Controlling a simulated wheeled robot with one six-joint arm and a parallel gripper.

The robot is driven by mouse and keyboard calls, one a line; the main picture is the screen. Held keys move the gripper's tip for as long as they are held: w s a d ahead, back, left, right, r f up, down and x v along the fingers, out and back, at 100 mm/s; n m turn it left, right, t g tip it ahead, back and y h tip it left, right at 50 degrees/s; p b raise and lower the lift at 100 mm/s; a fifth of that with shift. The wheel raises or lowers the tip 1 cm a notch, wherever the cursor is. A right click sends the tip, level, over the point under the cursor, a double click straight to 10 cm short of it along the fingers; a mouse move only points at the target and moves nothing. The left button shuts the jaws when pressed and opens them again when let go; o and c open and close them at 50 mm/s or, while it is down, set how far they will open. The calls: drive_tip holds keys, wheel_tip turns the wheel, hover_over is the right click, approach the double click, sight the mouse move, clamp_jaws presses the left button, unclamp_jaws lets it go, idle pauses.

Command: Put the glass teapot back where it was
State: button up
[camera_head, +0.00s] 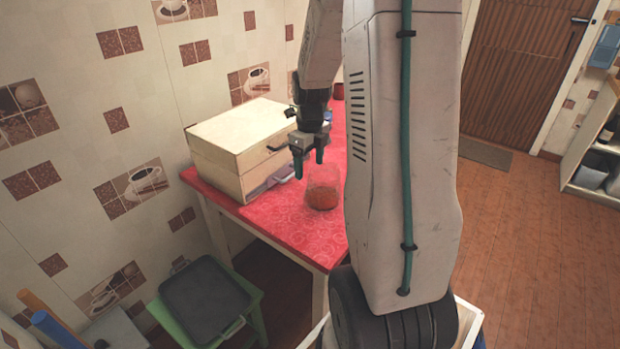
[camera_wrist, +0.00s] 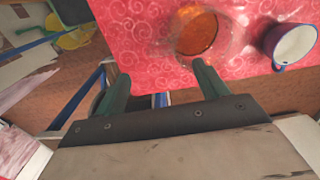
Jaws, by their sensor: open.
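The glass teapot (camera_head: 323,190) is a clear vessel with orange-brown contents. It stands on the red patterned oilcloth table (camera_head: 285,226), partly hidden by my arm in the head view. It also shows from above in the wrist view (camera_wrist: 197,33), just beyond the tip of the right finger. My gripper (camera_head: 309,164) is open and empty, pointing down at the upper left of the teapot in the head view. In the wrist view, my gripper (camera_wrist: 162,72) has its two green fingers apart with nothing between them. I cannot tell whether it touches the teapot.
A cream box (camera_head: 228,150) stands on the table left of my gripper. A green stool (camera_head: 258,318) bearing a black tray (camera_head: 203,298) is below the table's front edge.

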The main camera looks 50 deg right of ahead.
drive_tip(key=s+a+r+n, duration=0.3)
drive_tip(key=a+r+n, duration=0.4)
drive_tip(key=a+n, duration=0.2)
drive_tip(key=s+a+r+n, duration=0.3)
drive_tip(key=a+r+n, duration=0.4)
drive_tip(key=a+n, duration=0.15)
drive_tip(key=s+a+r+n, duration=0.1)
drive_tip(key=s+a+n, duration=0.4)
drive_tip(key=n, duration=0.3)
drive_tip(key=s+a+r+n+t, duration=0.1)
drive_tip(key=s+a+n, duration=0.3)
drive_tip(key=s+n, duration=0.4)
drive_tip(key=shift+a+n, duration=0.35)
drive_tip(key=shift+n, duration=0.4)
